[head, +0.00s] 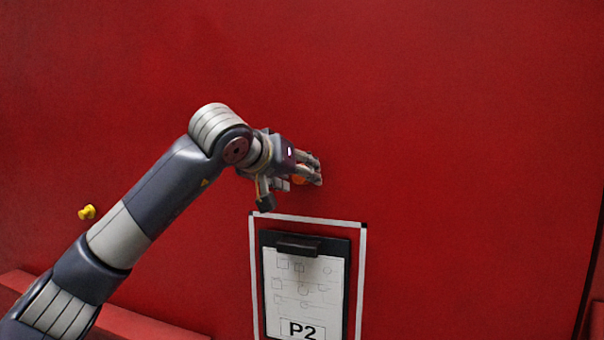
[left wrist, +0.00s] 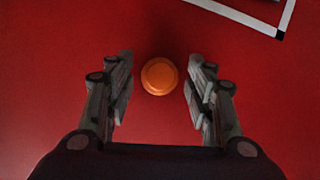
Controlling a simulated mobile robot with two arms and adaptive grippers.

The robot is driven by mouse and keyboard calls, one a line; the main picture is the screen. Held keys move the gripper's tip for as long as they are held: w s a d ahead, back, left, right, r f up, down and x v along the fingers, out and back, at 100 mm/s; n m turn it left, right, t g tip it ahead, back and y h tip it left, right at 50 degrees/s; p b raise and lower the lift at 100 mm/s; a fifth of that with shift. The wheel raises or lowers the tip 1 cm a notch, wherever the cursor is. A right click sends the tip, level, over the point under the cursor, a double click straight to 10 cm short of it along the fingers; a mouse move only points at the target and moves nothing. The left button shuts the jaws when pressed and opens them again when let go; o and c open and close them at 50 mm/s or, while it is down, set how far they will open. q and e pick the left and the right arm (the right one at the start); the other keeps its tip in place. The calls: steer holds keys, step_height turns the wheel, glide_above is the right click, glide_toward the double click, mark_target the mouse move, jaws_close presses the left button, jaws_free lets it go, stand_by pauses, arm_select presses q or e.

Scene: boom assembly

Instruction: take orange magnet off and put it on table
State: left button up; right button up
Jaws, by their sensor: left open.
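The orange magnet (left wrist: 159,76) is a small round disc on the red wall (head: 450,120). In the left wrist view it sits between the two spread fingers of my left gripper (left wrist: 160,88), near the fingertips, with a gap on each side. In the head view my left gripper (head: 296,187) is at the wall just above the white frame, and only a bit of the orange magnet (head: 298,180) shows among its fingers. My right gripper is in neither view. No table top shows clearly.
A clipboard marked P2 (head: 305,290) hangs inside a white frame (head: 308,219) below the gripper. A yellow magnet or knob (head: 87,212) is on the wall at the left. A red ledge (head: 140,326) runs along the bottom left. The wall at the right is bare.

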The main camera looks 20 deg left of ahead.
arm_select(q)
steer(key=shift+s, duration=0.15)
jaws_close()
steer(key=shift+r, duration=0.1)
